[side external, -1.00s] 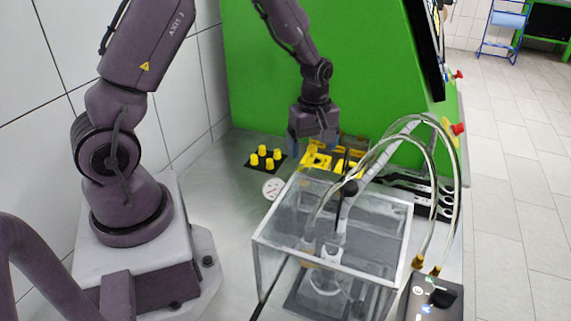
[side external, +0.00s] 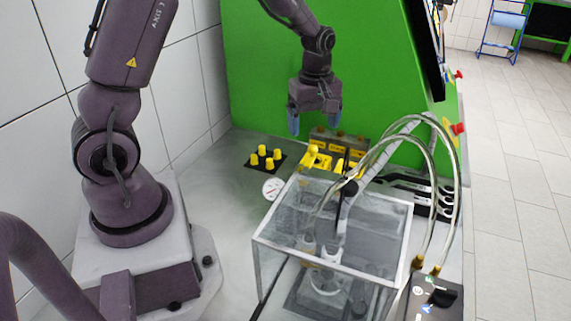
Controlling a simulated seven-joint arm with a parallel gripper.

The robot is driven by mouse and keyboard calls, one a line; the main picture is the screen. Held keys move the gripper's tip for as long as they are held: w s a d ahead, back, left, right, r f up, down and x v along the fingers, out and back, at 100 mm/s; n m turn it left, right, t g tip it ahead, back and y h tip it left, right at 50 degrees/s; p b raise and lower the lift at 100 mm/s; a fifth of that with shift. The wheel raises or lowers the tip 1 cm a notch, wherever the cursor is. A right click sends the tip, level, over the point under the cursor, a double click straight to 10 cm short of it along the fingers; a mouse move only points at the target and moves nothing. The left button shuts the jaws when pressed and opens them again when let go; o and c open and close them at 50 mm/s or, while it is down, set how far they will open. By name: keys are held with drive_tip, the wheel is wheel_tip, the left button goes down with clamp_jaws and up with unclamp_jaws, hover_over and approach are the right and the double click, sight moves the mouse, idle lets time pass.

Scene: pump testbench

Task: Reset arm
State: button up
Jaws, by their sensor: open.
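My gripper (side external: 315,122) hangs in the air in front of the green panel, pointing down. Its two blue fingers are spread apart with nothing between them. It is above and behind the yellow and dark fixtures (side external: 338,146) on the bench and touches nothing that I can see.
A clear box (side external: 262,270) with hoses (side external: 452,190) stands at the front. A black plate with several yellow pegs (side external: 265,158) and a round white gauge (side external: 272,189) lie to its left. The green panel (side external: 270,70) stands behind.

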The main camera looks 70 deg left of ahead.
drive_tip(key=shift+r, duration=0.1)
idle(0.3)
drive_tip(key=shift+s+m, duration=0.1)
drive_tip(key=shift+m, duration=0.6)
drive_tip(key=s+d+r+m+t, duration=0.2)
drive_tip(key=s+d+r+m, duration=0.3)
drive_tip(key=s+r+m, duration=0.3)
drive_tip(key=s+d+r+m+t, duration=0.3)
drive_tip(key=s+d+r+m, duration=0.3)
drive_tip(key=s+r+m, duration=0.2)
drive_tip(key=shift+s+r+t, duration=0.15)
drive_tip(key=shift+s+t, duration=0.15)
drive_tip(key=shift+s, duration=0.1)
idle(0.6)
